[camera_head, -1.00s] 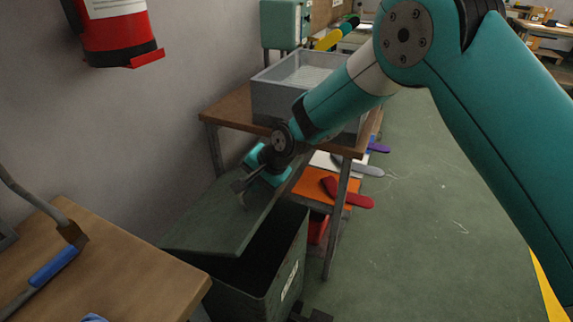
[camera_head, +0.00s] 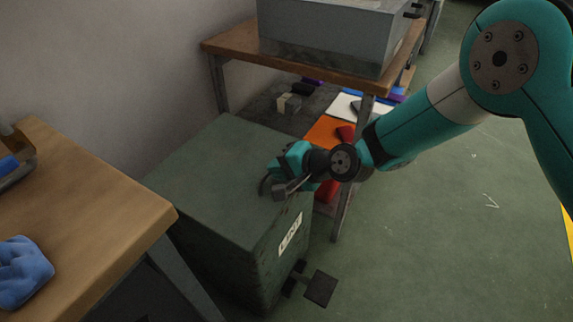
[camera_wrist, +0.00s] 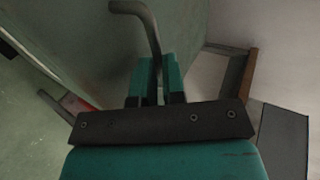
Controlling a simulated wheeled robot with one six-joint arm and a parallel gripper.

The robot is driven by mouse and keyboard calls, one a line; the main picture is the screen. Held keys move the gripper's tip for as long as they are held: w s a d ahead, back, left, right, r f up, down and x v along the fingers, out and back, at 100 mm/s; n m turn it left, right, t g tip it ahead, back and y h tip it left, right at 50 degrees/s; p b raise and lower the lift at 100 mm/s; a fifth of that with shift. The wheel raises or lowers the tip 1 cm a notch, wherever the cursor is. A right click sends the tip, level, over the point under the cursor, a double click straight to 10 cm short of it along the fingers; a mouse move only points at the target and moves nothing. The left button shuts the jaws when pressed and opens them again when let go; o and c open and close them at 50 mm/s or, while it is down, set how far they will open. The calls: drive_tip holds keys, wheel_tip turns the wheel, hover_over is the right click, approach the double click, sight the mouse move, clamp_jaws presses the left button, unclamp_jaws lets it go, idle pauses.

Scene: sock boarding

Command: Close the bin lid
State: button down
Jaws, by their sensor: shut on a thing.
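The dark green bin (camera_head: 275,262) stands between the wooden table and the shelf, with a white label on its front. Its lid (camera_head: 205,165) lies flat on top, level with the rim, and no opening shows. My gripper (camera_head: 276,187) is at the lid's front right edge. In the wrist view my gripper (camera_wrist: 158,78) is shut on the lid handle (camera_wrist: 143,18), a bent grey bar between the fingers. The lid surface also shows there (camera_wrist: 85,35). The bin's inside is hidden.
A wooden table (camera_head: 95,205) with a blue cloth (camera_head: 22,272) is close on the left. A wooden shelf (camera_head: 330,70) bearing a grey tub (camera_head: 330,35) stands behind. A black pedal (camera_head: 320,288) sticks out at the bin's foot. The green floor at right is clear.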

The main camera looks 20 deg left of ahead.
drive_tip(key=shift+s+d+f, duration=0.15)
drive_tip(key=shift+f, duration=0.3)
drive_tip(key=shift+s+d+f, duration=0.1)
drive_tip(key=shift+s+f, duration=0.05)
drive_tip(key=shift+f, duration=0.25)
drive_tip(key=c, duration=1.2)
unclamp_jaws()
drive_tip(key=r+p+v, duration=0.1)
drive_tip(key=p+v, duration=0.1)
drive_tip(key=v, duration=1.5)
drive_tip(key=shift+w+r, duration=0.15)
drive_tip(key=shift+w, duration=0.15)
drive_tip(key=shift+a, duration=0.1)
drive_tip(key=s+d+r+n+g+h, duration=0.2)
drive_tip(key=s+d+r+n+h, duration=0.65)
drive_tip(key=s+d+r, duration=0.85)
wheel_tip(320, 180, up, 19)
drive_tip(key=s+y+p, duration=0.1)
drive_tip(key=p, duration=1.9)
drive_tip(key=shift+s+n+p, duration=0.3)
drive_tip(key=shift+n+p, duration=0.1)
drive_tip(key=shift+n, duration=0.05)
